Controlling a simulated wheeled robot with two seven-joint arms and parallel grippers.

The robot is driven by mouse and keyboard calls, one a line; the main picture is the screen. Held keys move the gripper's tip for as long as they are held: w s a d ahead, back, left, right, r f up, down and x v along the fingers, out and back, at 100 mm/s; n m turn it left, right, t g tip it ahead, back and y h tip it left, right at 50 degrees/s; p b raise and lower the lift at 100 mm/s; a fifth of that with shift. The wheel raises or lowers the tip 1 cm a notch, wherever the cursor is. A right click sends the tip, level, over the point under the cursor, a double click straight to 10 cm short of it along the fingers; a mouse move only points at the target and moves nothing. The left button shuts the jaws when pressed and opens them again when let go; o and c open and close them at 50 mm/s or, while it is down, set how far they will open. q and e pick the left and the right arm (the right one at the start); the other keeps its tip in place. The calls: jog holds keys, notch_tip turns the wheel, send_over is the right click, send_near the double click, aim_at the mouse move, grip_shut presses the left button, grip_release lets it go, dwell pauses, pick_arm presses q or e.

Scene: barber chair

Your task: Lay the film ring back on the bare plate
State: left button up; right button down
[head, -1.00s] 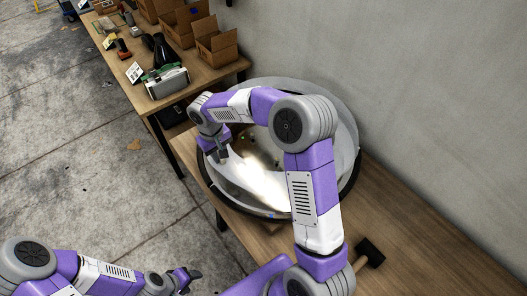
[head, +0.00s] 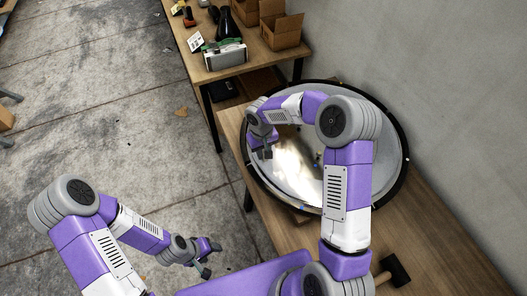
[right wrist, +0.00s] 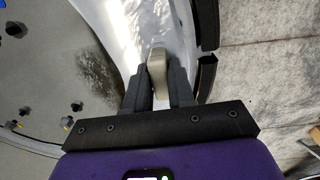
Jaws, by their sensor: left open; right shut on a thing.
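The pale film ring (right wrist: 181,28) shows as a curved white band in the right wrist view. In the head view, pale band (head: 390,150) lies inside a black circular rim on the wooden table. My right gripper (head: 264,151) is at the left side of this round assembly. In the right wrist view its fingers (right wrist: 158,88) are shut on a beige tab at the band. The grey plate (right wrist: 35,75) with small dark knobs lies to the left of the band. My right arm hides part of the assembly. My left gripper (head: 211,260) is open and empty, away from it.
A hammer (head: 395,268) lies on the near table at the right. A second table (head: 255,62) behind carries cardboard boxes (head: 282,30) and tools. A grey wall stands at the right. The concrete floor at the left is mostly clear.

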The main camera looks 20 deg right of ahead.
jog(key=c, duration=1)
grip_release()
jog(key=shift+o, duration=0.2)
jog(key=shift+r, duration=0.2)
notch_tip(320, 180, up, 12)
jog(key=p, duration=0.2)
jog(key=shift+a, duration=0.25)
jog(key=shift+f, duration=0.15)
